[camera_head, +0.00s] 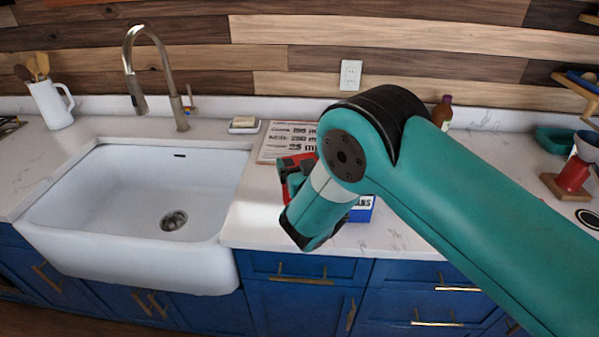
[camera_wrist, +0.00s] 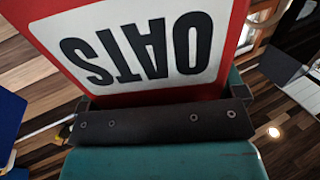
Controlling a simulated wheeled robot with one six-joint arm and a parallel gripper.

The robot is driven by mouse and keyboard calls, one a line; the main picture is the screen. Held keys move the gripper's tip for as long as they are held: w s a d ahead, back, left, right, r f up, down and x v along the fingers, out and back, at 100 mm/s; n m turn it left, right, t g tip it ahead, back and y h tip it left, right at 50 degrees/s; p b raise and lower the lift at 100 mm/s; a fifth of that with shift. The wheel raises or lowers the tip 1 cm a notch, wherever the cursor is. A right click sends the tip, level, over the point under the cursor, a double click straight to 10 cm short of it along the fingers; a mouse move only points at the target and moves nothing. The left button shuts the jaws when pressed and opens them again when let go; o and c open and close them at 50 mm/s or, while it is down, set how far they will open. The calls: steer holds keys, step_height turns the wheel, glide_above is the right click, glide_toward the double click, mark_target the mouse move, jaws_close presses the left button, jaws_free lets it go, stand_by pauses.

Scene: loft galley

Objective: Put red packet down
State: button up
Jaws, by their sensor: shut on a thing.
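The red packet (camera_wrist: 150,50) fills the upper part of the wrist view. Its white label reads OATS, upside down there. My gripper (camera_wrist: 163,108) is shut on the packet. In the head view, a bit of the red packet (camera_head: 287,161) shows over the counter behind my gripper (camera_head: 291,183). My arm hides most of it there, and I cannot tell whether its base touches the counter.
A printed board (camera_head: 285,140) lies behind the packet. A blue box (camera_head: 362,209) with lettering stands right of my gripper, partly hidden. The white sink (camera_head: 130,190) is open at left. A brown bottle (camera_head: 442,112) stands behind my arm. Counter is bare left of my gripper.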

steer(key=shift+f+p, duration=0.35)
steer(key=shift+f, duration=1.45)
steer(key=shift+f, duration=0.2)
steer(key=o, duration=1.5)
steer(key=shift+r, duration=0.1)
steer(key=shift+s+r, duration=0.1)
steer(key=b+v, duration=1.2)
steer(key=b, duration=0.8)
